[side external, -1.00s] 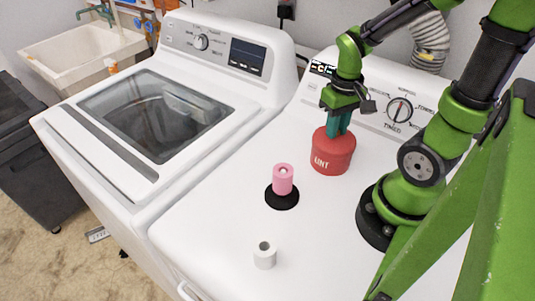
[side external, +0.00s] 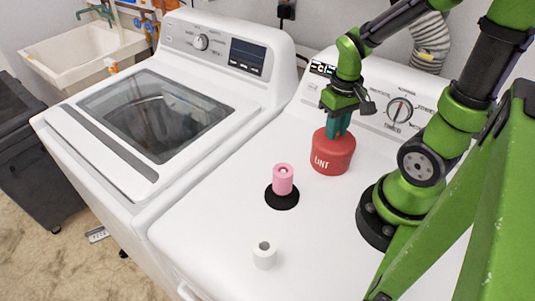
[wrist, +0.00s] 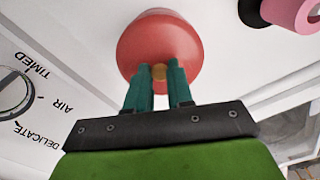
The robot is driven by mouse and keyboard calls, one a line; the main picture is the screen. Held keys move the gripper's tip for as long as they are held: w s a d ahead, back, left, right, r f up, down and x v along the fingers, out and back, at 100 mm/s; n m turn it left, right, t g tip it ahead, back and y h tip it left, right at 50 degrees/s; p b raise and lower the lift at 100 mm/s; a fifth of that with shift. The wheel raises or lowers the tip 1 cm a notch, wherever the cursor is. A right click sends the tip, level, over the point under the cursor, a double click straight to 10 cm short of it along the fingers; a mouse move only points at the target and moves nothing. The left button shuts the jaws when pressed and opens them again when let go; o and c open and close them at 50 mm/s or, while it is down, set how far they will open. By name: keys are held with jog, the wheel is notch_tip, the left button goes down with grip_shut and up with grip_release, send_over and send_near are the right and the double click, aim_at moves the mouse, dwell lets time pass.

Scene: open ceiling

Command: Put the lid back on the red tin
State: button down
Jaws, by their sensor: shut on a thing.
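The red tin (side external: 331,163), marked LINT, stands upright on the white dryer top below my gripper (side external: 337,131). A red lid (side external: 322,139) sits at the tin's top, with no clear gap showing between them. Whether it is fully seated cannot be told. In the wrist view the rounded red lid (wrist: 158,42) carries a small tan knob (wrist: 159,72). The teal fingers of my gripper (wrist: 160,77) are shut on this knob from both sides. The lid hides most of the tin in that view.
A pink roll (side external: 283,180) stands on a black disc (side external: 282,199) left of the tin. A white roll (side external: 264,256) stands nearer the dryer's front. The dryer's control panel with its dial (side external: 399,110) rises behind the tin. The dryer top between these things is clear.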

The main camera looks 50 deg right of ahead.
jog(key=shift+c, duration=2.2)
grip_release()
jog(key=shift+r, duration=3.5)
jog(key=shift+c, duration=0.2)
grip_shut()
